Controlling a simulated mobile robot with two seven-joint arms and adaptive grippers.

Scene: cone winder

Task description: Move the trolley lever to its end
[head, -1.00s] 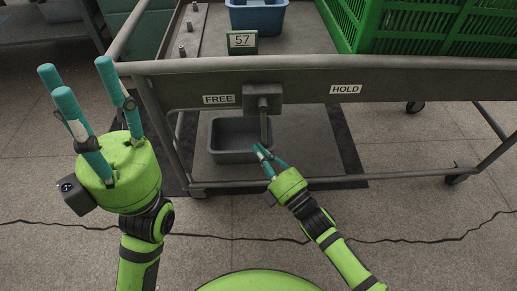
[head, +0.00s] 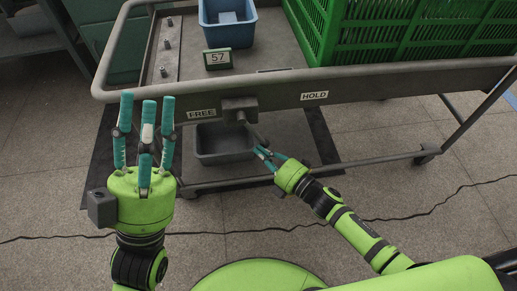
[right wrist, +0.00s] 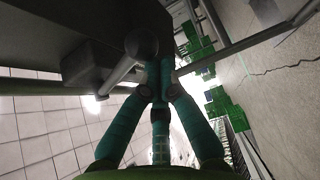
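The trolley lever (head: 253,131) is a short dark rod on a grey block (head: 239,106) under the trolley's front rail. It slants down and right, toward the side of the HOLD label (head: 314,96) and away from the FREE label (head: 201,114). My right gripper (head: 264,155) is at the lever's lower end. In the right wrist view, its fingers (right wrist: 161,72) come together beside the lever's round end (right wrist: 141,43). They look shut, with no object visible between them; contact with the lever is unclear. My left gripper (head: 143,103) points up, fingers apart and empty, left of the block.
The trolley's front rail (head: 385,85) runs across the view above my right gripper. On its top are a blue bin (head: 228,33), a "57" sign (head: 217,59) and a green crate (head: 400,40). A grey bin (head: 222,146) is below. Floor in front is clear.

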